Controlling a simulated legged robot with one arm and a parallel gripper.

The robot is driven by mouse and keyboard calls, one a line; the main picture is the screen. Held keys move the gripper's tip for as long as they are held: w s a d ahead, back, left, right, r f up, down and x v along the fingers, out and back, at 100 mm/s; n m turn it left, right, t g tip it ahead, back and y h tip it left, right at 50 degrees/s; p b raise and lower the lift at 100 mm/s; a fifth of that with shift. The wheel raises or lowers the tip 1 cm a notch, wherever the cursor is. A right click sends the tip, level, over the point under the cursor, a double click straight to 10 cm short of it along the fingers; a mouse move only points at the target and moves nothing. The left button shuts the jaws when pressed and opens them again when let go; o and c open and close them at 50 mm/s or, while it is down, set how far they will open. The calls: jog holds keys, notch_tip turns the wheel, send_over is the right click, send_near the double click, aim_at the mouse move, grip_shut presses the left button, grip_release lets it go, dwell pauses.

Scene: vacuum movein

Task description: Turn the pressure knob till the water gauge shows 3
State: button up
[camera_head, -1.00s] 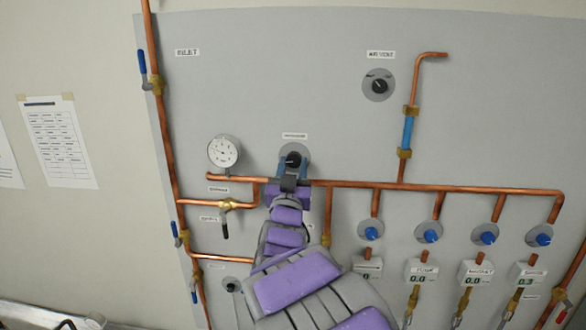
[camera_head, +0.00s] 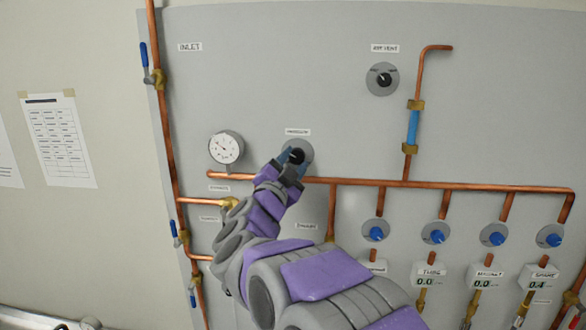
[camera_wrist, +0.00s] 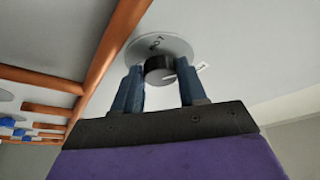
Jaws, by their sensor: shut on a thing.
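The black pressure knob (camera_head: 297,155) sits on a round grey plate on the panel, under a small label. It also shows in the wrist view (camera_wrist: 159,68), with a white pointer mark at its edge. My gripper (camera_head: 291,156) is shut on this knob, with one blue finger on each side of it in the wrist view (camera_wrist: 160,80). The water gauge (camera_head: 225,147) is a round white dial left of the knob, above the copper pipe. Its needle and numbers are too small to read surely.
A copper pipe (camera_head: 420,184) runs across the panel just below the knob. Several blue knobs (camera_head: 376,233) and small digital displays (camera_head: 430,277) are at lower right. Another black knob (camera_head: 384,79) sits at upper right. The panel around the pressure knob is mostly clear.

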jog(key=m+g, duration=0.1)
jog(key=m, duration=0.1)
jog(key=m+g, duration=0.1)
jog(key=m, duration=0.2)
jog(key=m+h, duration=0.1)
jog(key=m, duration=0.1)
jog(key=shift+a+r+g, duration=0.2)
jog(key=shift+a+g, duration=0.05)
jog(key=shift+g, duration=0.15)
jog(key=m, duration=0.2)
jog(key=m+g, duration=0.1)
jog(key=m, duration=0.1)
jog(key=shift+m+g+y, duration=0.3)
jog(key=shift+m, duration=0.5)
jog(key=shift+d+f, duration=0.1)
jog(key=o, duration=1.1)
jog(key=shift+r, duration=0.2)
jog(key=shift+c, duration=0.2)
jog(key=b+v, duration=0.1)
jog(key=v, duration=1.6)
jog(key=shift+r+b, duration=0.25)
jog(key=shift+b, duration=0.1)
